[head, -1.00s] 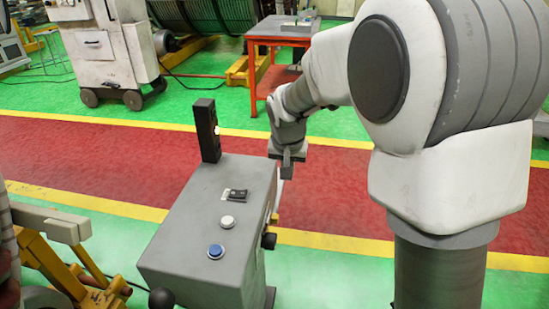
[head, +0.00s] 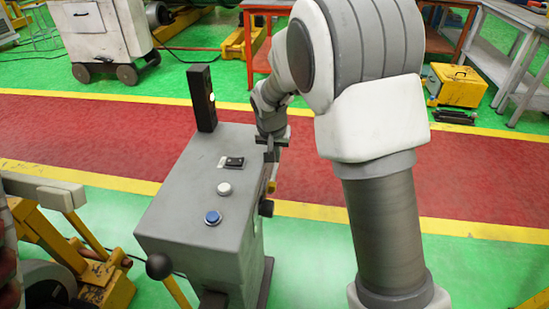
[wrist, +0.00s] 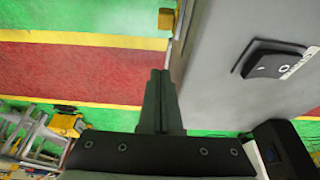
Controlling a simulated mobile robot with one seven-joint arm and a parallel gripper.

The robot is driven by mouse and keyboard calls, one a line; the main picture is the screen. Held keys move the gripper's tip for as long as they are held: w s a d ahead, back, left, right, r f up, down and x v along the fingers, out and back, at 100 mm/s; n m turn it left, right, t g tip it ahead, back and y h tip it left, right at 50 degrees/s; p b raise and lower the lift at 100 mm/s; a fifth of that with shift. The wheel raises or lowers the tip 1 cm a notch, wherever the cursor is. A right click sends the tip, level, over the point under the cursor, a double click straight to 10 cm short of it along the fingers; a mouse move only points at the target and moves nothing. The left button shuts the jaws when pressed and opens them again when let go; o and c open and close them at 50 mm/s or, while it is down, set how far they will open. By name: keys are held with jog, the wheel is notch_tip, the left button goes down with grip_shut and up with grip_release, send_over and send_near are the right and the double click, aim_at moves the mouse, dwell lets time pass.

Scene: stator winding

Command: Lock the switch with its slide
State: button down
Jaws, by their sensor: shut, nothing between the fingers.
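The switch (head: 234,162) is a small black rocker in a dark frame on the sloped top of a grey control box (head: 178,215). A light plate lies beside it. In the wrist view, the black switch (wrist: 274,62) is at the upper right, with a white marked strip at its right end. I cannot clearly make out a separate slide. My gripper (head: 270,155) is beside the box's right edge, apart from the switch. In the wrist view, my gripper's two fingers (wrist: 160,74) are pressed together, empty, left of the panel edge.
A white button (head: 224,188) and a blue button (head: 212,217) sit nearer on the panel. A yellow part (head: 271,186) and a black knob (head: 266,207) stick out from the right side.

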aim_at(273, 185)
notch_tip(273, 185, down, 6)
jog(key=s+b, duration=0.1)
jog(key=shift+s+a+f+b, duration=0.15)
jog(key=shift+s+b, duration=0.2)
jog(key=shift+s, duration=0.05)
jog(key=shift+s+a+f+b, duration=0.15)
jog(key=shift+s+b, duration=0.25)
jog(key=shift+s, duration=0.7)
jog(key=shift+a, duration=0.1)
jog(key=p+v, duration=0.3)
jog(key=v, duration=1.4)
jog(key=shift+r+p, duration=0.35)
jog(key=shift+r, duration=0.05)
jog(key=shift+r, duration=0.1)
